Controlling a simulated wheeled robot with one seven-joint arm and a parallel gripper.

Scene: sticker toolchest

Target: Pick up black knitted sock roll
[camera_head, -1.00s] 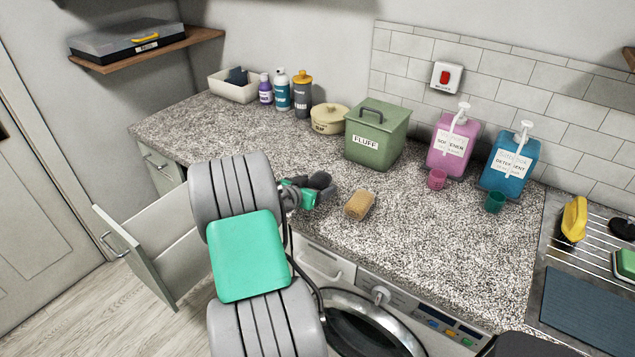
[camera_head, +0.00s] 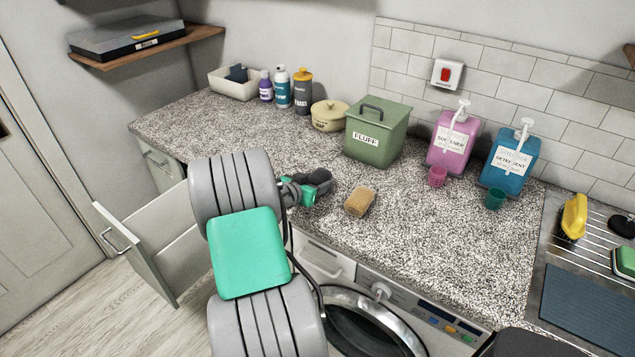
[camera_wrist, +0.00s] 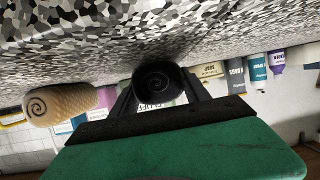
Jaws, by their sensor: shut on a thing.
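In the head view the dark sock roll (camera_head: 320,177) shows at the end of my gripper (camera_head: 312,187), close to the front part of the speckled counter (camera_head: 420,235). I cannot tell whether the roll touches the counter.
A tan roll (camera_head: 360,201) lies just right of my gripper. A green FLUFF bin (camera_head: 374,140), a pink softener bottle (camera_head: 453,143) and a blue detergent bottle (camera_head: 509,160) stand behind. An open drawer (camera_head: 150,255) juts out at left.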

